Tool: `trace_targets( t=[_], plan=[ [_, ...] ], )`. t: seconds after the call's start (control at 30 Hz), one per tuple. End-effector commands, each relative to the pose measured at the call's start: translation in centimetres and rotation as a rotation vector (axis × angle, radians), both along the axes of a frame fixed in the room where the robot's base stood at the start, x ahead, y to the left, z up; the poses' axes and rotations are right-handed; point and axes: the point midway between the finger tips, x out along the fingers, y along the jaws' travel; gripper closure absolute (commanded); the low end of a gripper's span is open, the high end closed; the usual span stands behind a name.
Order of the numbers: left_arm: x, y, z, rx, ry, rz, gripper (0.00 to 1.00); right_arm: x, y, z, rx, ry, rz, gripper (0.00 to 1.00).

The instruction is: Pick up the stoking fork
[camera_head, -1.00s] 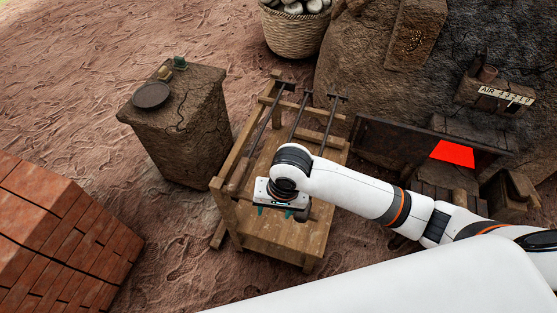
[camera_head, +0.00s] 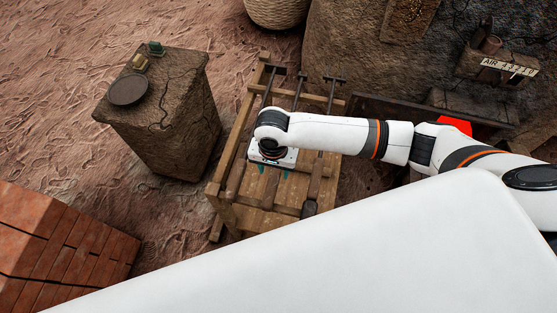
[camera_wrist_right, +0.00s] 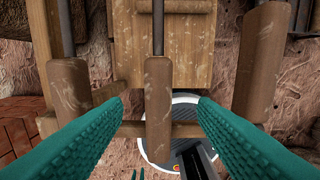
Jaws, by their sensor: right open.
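Several long iron tools with wooden handles lie on a wooden rack (camera_head: 241,143). I cannot tell from their small dark heads which is the stoking fork. The left tool (camera_head: 275,70), middle tool (camera_head: 300,75) and right tool (camera_head: 335,80) point away at the back. My right gripper (camera_head: 273,172) is over the rack, fingers down. In the right wrist view its teal fingers (camera_wrist_right: 160,118) are open, with the middle wooden handle (camera_wrist_right: 158,95) in line between them, not gripped. The left handle (camera_wrist_right: 68,88) and right handle (camera_wrist_right: 260,60) lie outside the fingers. My left gripper is not recognisable in these views.
A clay pedestal (camera_head: 165,125) with a dark dish (camera_head: 128,90) stands left of the rack. Red bricks (camera_head: 60,240) are stacked at lower left. A basket (camera_head: 275,12) stands behind.

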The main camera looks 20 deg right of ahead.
Motion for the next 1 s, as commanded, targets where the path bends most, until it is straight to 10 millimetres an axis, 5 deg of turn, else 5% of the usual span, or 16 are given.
trace_targets(
  t=[0.43,0.73,1.0],
  plan=[
    [2.8,-0.2,0.1,-0.004,-0.043,0.001,0.70,-0.1,0.1,-5.1,-0.002,-0.001,0.001,0.47],
    [2.1,-0.1,0.1,-0.003,-0.032,0.001,0.70,-0.1,0.1,-5.8,0.000,-0.002,0.002,0.47],
    [1.6,-0.1,0.0,-0.002,-0.025,0.001,0.70,-0.1,0.1,-5.8,0.000,-0.002,0.001,0.88]
  ],
)
